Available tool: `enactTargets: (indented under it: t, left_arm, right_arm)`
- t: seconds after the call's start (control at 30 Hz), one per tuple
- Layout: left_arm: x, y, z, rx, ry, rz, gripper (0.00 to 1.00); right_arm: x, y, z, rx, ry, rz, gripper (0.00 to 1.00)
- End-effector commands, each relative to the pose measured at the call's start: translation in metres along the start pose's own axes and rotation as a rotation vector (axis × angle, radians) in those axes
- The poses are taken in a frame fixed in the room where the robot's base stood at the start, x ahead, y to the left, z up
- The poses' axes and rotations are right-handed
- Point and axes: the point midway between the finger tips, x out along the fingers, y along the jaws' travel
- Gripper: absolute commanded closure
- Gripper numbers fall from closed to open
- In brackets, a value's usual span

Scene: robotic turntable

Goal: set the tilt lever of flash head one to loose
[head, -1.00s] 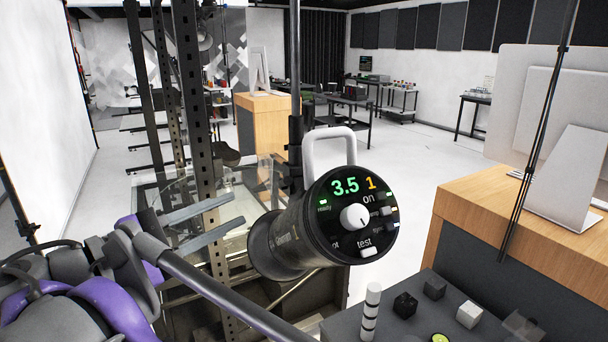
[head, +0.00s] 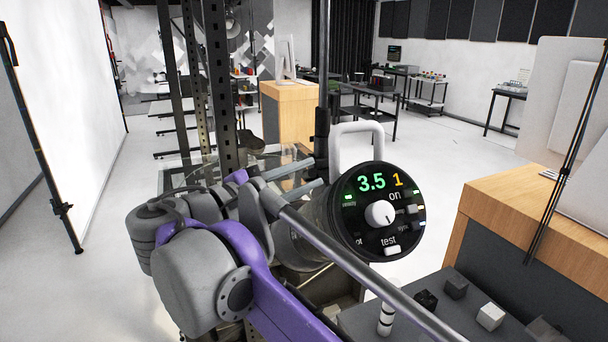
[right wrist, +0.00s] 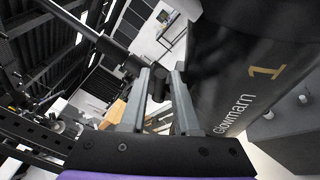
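Flash head one (head: 305,232) is a dark cylinder on a stand, with a white handle on top. Its round rear panel (head: 378,212) reads 3.5, 1, on. In the right wrist view its side (right wrist: 245,75) fills the right, marked "1". My right gripper (head: 318,180) is at the left side of the flash head, beside the stand pole. In the right wrist view its fingers (right wrist: 160,80) are apart, with a dark bracket part (right wrist: 157,88) showing between or behind them. Contact cannot be told. I cannot clearly pick out the tilt lever or its position. My left gripper is not in view.
The thin stand pole (head: 323,60) rises just left of the handle. A dark bench (head: 455,318) with small cubes and a striped post is at the lower right. A wooden desk (head: 535,200) stands right. A perforated metal upright (head: 217,80) stands left.

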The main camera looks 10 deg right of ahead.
Motion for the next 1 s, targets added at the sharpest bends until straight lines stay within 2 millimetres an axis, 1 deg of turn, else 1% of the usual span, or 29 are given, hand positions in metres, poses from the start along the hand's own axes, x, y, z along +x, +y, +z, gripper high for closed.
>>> enactTargets:
  t: [0.23,0.27,0.4,0.43,1.0]
  left_arm:
    - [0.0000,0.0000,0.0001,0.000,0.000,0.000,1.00]
    - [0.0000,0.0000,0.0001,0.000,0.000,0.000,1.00]
    - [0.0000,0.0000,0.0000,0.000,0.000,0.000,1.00]
    - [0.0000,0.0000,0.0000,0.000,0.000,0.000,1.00]
    - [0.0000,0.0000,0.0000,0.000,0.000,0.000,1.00]
  right_arm:
    - [0.0013,-0.0002,0.0000,0.000,0.000,0.000,0.70]
    - [0.0013,-0.0002,0.0000,0.000,0.000,0.000,0.72]
    - [0.0011,-0.0002,0.0000,0.000,0.000,0.000,0.97]
    - [0.0011,-0.0001,0.0000,0.000,0.000,0.000,1.00]
    - [0.0010,0.0000,0.0001,0.000,0.000,0.000,1.00]
